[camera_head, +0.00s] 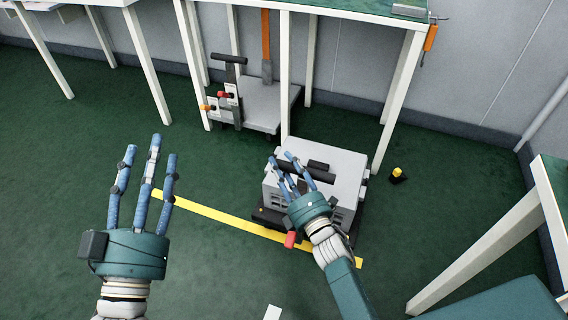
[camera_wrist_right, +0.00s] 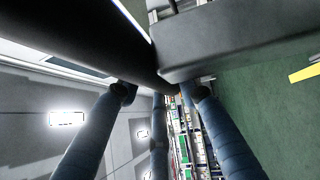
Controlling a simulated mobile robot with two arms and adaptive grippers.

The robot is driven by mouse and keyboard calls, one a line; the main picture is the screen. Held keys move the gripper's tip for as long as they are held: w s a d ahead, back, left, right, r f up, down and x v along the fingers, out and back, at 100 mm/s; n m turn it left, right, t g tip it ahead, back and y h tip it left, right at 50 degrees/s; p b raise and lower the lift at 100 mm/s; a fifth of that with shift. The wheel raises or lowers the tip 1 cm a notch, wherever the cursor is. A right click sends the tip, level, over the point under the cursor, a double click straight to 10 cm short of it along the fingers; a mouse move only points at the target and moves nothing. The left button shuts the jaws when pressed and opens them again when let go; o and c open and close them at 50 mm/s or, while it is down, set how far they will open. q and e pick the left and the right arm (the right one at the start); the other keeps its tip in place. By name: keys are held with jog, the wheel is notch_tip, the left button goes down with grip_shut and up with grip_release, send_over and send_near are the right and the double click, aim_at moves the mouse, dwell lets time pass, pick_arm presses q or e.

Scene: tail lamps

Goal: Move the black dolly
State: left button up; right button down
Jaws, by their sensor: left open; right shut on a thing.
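The black dolly (camera_head: 266,219) shows as a low dark base under a large grey box-shaped load (camera_head: 345,172), standing on the green floor. A black handle bar (camera_head: 318,176) crosses in front of the load's top. My right gripper (camera_head: 282,161) is shut on this bar, its blue fingers curled around it. In the right wrist view the dark bar (camera_wrist_right: 85,40) passes close across the fingers. Most of the dolly's base is hidden by the load and my right arm. My left gripper (camera_head: 150,156) is open and empty, above the floor to the left.
A yellow floor stripe (camera_head: 205,211) runs toward the dolly. Behind stands a grey cart (camera_head: 262,108) under a white-legged table (camera_head: 330,8). A small black-and-yellow object (camera_head: 398,175) lies right of the dolly; another table (camera_head: 490,250) is at right. The left floor is clear.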

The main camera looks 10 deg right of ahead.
aim_at(317, 174)
jog(key=shift+s+a+f, duration=0.1)
jog(key=shift+s+a, duration=0.05)
jog(key=c, duration=1.6)
grip_release()
jog(key=o, duration=0.4)
jog(key=shift+s, duration=0.1)
jog(key=v, duration=0.7)
jog(key=shift+s, duration=0.25)
